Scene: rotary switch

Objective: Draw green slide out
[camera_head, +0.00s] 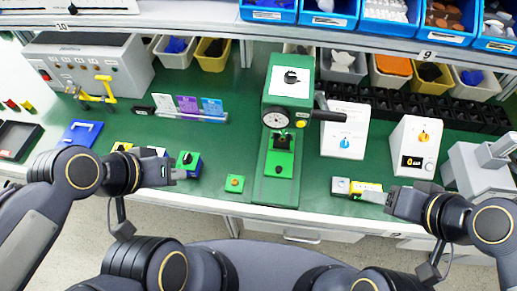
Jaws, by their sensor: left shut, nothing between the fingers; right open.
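Several green parts are in view, and I cannot tell for sure which is the slide. A small blue box with a green top and black knob (187,159) stands near the front edge at left. My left gripper (180,174) is shut and empty, close in front of this box; whether it touches cannot be told. A bright green block (279,164) sits low on the green press (290,102) at the centre. My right gripper (372,196) is open, beside a yellow and grey block (366,187) at the front edge; it partly covers that block.
A small green box with an orange button (235,183) stands between the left gripper and the press. White boxes with a blue knob (344,144) and an orange knob (424,138) stand at right. Blue bins (389,15) line the shelf above.

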